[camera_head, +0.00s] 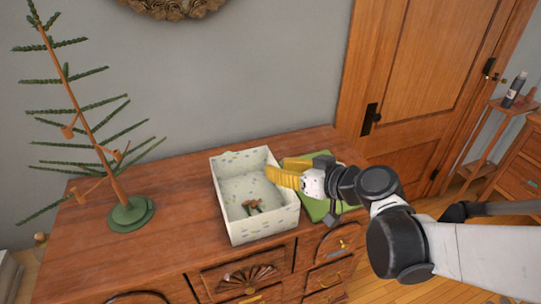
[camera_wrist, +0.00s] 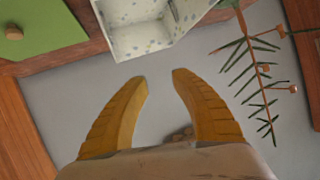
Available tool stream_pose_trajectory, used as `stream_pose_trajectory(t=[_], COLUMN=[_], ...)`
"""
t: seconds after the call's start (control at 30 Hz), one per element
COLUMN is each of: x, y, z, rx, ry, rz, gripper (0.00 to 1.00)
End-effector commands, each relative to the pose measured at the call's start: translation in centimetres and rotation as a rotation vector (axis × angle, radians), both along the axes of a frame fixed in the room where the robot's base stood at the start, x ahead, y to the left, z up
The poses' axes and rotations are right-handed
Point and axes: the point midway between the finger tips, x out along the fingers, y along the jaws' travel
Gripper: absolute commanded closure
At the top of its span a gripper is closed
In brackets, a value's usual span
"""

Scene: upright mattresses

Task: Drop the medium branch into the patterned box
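The patterned box (camera_head: 265,226), white with small green specks, stands open on the wooden dresser; part of it also shows at the top of the wrist view (camera_wrist: 139,42). Inside lie small brown and green pieces (camera_head: 252,207); I cannot tell whether one is the medium branch. My gripper (camera_head: 272,174) has yellow fingers and is over the box's right side, above its rim. In the wrist view the fingertips (camera_wrist: 159,76) are apart with nothing held between them. No separate branch is clearly visible.
A thin artificial tree (camera_head: 108,160) on a green base (camera_head: 131,214) stands left of the box. A flat green object (camera_head: 316,207) lies right of the box, partly behind my gripper. The dresser top (camera_head: 180,210) is clear between tree and box.

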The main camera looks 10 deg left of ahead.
Motion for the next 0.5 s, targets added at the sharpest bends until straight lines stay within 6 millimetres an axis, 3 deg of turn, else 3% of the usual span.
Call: stream_pose_trajectory(t=[0.2, 0.5], x=[-1.9, -2.5], y=[-2.9, -3.6], z=[1.4, 1.8], rx=[0.000, 0.000], ry=[0.001, 0.001], rz=[-0.003, 0.001], gripper=[0.69, 0.69])
